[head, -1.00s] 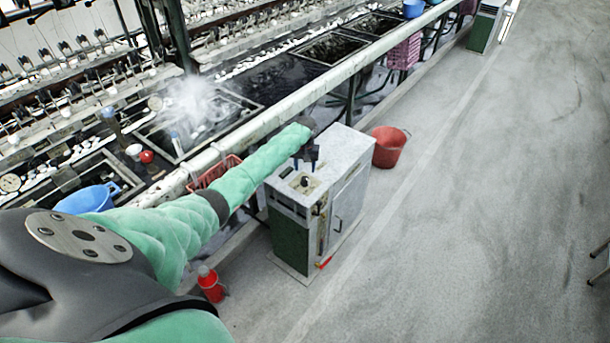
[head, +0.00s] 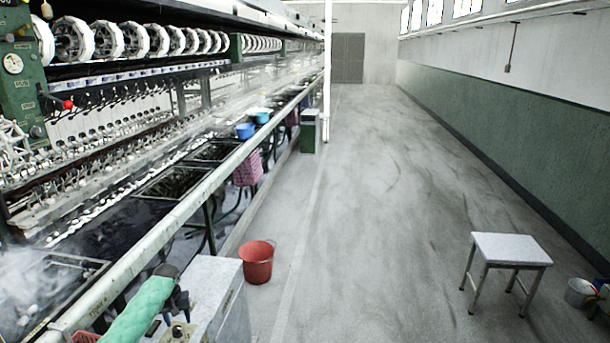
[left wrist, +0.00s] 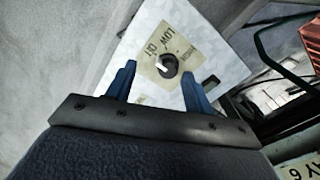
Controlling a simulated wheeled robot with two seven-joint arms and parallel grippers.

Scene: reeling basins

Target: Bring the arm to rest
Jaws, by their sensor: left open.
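My left arm, in a green sleeve, reaches in from the bottom left of the head view. Its gripper (head: 179,303) is above the pale-topped control cabinet (head: 216,280). In the left wrist view the two blue fingers stand apart with nothing between them, so the left gripper (left wrist: 159,75) is open. Beyond the fingers is a black dial knob (left wrist: 166,65) with a white pointer, on a cream plate marked LOW. The knob also shows at the bottom of the head view (head: 177,331). I cannot tell the gap between fingers and knob. My right gripper is not in view.
A long basin bench with a pale front rail (head: 150,240) runs along the left. A red bucket (head: 257,262) stands on the floor behind the cabinet. A white-topped stool (head: 511,249) is at the right. The floor between is clear.

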